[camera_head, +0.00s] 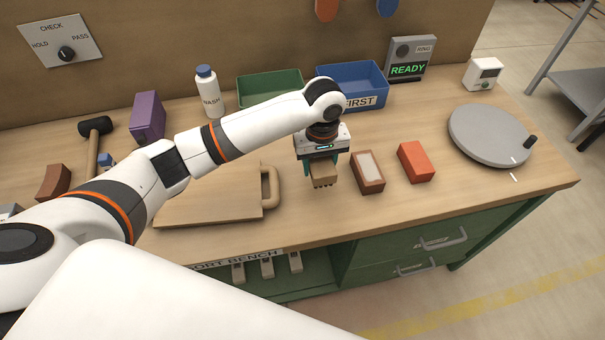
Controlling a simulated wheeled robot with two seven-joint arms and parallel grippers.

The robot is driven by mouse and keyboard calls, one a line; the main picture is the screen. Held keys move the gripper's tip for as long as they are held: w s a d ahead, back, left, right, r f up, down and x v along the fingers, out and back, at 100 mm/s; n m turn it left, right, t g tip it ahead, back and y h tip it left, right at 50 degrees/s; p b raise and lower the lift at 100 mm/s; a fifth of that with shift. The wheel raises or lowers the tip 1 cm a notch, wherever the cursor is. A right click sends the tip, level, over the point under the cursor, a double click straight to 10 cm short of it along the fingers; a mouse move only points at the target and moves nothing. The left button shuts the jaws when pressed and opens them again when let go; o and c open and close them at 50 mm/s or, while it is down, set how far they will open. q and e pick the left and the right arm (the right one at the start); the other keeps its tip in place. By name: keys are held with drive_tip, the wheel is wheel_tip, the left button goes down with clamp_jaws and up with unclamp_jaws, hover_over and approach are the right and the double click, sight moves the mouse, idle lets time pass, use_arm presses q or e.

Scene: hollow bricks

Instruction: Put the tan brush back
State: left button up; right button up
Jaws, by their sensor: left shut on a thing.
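The tan brush (323,174) is a small block with dark bristles pointing down at its lower edge. My left gripper (321,161) is shut on it from above, with one finger on each side. The brush is over the front middle of the bench, between the handled wooden board and a brown brick with a pale top. Whether its bristles touch the bench top I cannot tell. My right gripper is out of view.
The wooden board (215,199) lies left of the brush, the pale-topped brick (368,172) and orange brick (416,162) right. Behind are a green bin (268,84) and a blue bin (377,99) marked FIRST. A grey turntable (488,137) is right.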

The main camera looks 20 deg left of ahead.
use_arm(q)
wheel_tip(320, 180, down, 3)
drive_tip(key=shift+d+r, duration=0.15)
drive_tip(key=shift+r, duration=0.05)
drive_tip(key=shift+f, duration=0.4)
wheel_tip(320, 180, down, 3)
drive_tip(key=shift+f, duration=0.25)
drive_tip(key=o, duration=1.1)
drive_tip(key=shift+f, duration=0.1)
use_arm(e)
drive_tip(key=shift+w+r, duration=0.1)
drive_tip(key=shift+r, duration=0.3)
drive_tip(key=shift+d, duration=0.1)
